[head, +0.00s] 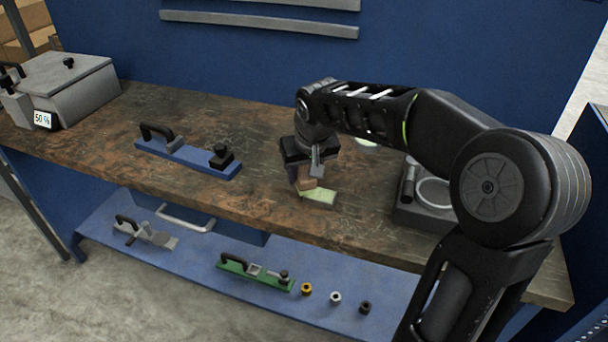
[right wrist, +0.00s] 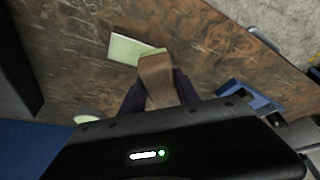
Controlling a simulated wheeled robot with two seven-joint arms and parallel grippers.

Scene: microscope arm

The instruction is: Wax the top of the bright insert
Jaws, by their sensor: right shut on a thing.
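My right gripper (head: 303,170) points down over the middle of the workbench, shut on a brown block (head: 306,184). In the right wrist view the block (right wrist: 156,72) sits between the dark fingers and reaches to the edge of a pale green pad (right wrist: 128,48). The pad (head: 320,197) lies on the bench; I cannot tell whether the block touches it. On the lower shelf stand small ring-like pieces: a yellow one (head: 306,289), a bright silvery one (head: 335,297) and a dark one (head: 365,307). The silvery one looks like the bright insert. My left gripper is out of view.
A blue fixture with a black handle (head: 188,157) lies left on the bench. A grey box (head: 75,85) stands at the far left, a grey tray with a ring (head: 425,214) at the right. The lower shelf holds a green fixture (head: 255,273) and a grey one (head: 150,236).

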